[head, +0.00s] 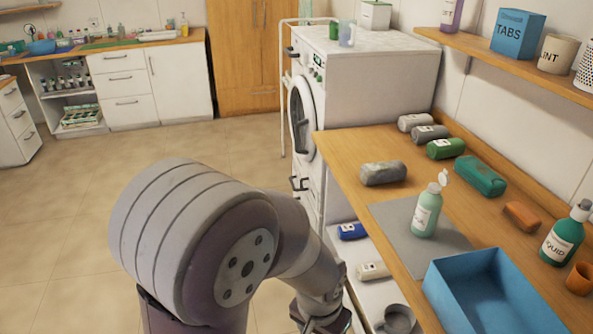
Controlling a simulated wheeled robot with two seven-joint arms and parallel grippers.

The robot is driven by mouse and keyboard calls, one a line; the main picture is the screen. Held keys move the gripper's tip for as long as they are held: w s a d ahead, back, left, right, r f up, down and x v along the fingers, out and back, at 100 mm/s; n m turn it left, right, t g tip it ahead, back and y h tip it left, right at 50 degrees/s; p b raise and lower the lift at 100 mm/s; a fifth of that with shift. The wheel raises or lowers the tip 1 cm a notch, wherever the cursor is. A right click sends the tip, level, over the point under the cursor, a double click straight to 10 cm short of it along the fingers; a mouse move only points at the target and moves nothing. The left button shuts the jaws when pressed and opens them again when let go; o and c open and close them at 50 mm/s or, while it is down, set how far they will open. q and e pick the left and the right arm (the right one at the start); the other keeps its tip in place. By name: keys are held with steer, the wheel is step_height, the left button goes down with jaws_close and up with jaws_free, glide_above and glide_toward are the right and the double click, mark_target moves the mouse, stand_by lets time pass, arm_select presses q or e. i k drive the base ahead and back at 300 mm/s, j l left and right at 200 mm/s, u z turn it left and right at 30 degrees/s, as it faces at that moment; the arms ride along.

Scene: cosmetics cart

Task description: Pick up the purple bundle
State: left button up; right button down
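I cannot make out a clearly purple bundle in the head view. Several small labelled bundles show: a pale grey one (415,122), a darker grey one (430,134) and a green one (446,149) lie at the back of the wooden table. A dark blue bundle (352,231) and a cream one (373,271) lie on the lower white shelf. My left gripper (322,322) is at the bottom edge, below and left of the cream bundle. It is partly cut off, and its opening cannot be told. My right gripper is not in view.
A grey cup (397,318) stands there. A washing machine (370,80) stands behind.

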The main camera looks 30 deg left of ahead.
mark_target(379, 172)
steer(key=u, duration=0.6)
steer(key=z, duration=2.45)
steer(key=u, duration=2.45)
steer(key=z, duration=0.3)
steer(key=i+j+z, duration=0.1)
steer(key=z, duration=0.3)
steer(key=i+j+z, duration=0.1)
steer(key=j+z, duration=0.35)
steer(key=z, duration=0.3)
steer(key=j+z, duration=0.2)
steer(key=z, duration=0.2)
steer(key=j+z, duration=0.15)
steer(key=j, duration=0.6)
steer(key=j+z, duration=0.2)
steer(key=j, duration=0.6)
steer(key=j+z, duration=0.15)
steer(key=j, duration=0.65)
steer(key=k+j+z, duration=0.2)
steer(key=j, duration=0.55)
steer(key=i, duration=0.1)
